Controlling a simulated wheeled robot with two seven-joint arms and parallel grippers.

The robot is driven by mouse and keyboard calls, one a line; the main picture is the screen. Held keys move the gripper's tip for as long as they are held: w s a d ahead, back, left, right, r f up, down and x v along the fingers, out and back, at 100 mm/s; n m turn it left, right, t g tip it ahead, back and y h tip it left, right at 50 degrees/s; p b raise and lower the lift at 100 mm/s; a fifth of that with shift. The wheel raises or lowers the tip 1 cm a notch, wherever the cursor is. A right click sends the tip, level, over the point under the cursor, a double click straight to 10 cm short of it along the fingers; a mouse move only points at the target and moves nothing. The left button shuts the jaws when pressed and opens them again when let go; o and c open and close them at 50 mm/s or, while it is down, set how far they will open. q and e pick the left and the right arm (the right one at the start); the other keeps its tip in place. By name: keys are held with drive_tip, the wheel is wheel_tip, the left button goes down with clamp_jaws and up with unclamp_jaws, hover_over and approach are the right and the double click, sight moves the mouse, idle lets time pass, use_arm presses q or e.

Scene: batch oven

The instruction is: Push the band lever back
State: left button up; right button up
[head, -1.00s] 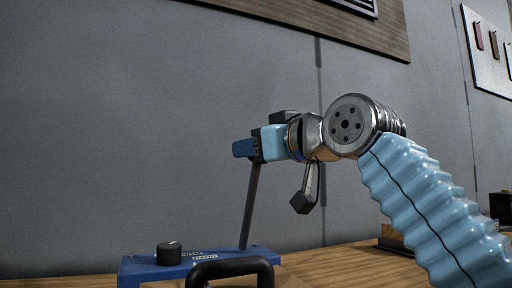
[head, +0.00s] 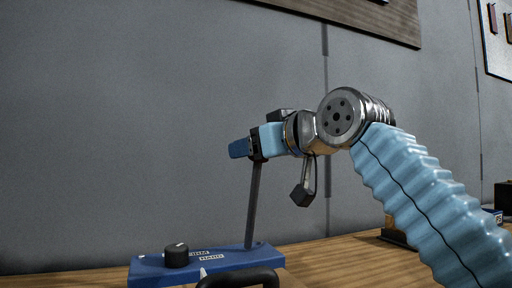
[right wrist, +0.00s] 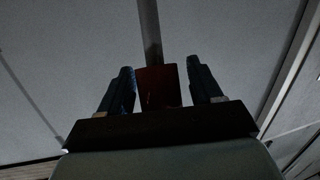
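The band lever (head: 254,205) is a thin dark bar rising from a blue base box (head: 210,262) on the table, leaning slightly right in the head view. My right gripper (head: 242,148) is at its top end, with blue fingers pointing left. In the right wrist view, the two fingers (right wrist: 160,78) stand on either side of a dark red block (right wrist: 158,90), with the grey bar (right wrist: 149,30) running up from it. The fingers are apart, with a narrow gap showing beside the block; contact is unclear. My left gripper is not in view.
A black knob (head: 177,255) and white labels are on the base box. A black curved handle (head: 240,277) is in front of it. A grey wall is behind.

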drive_tip(key=shift+s, duration=0.1)
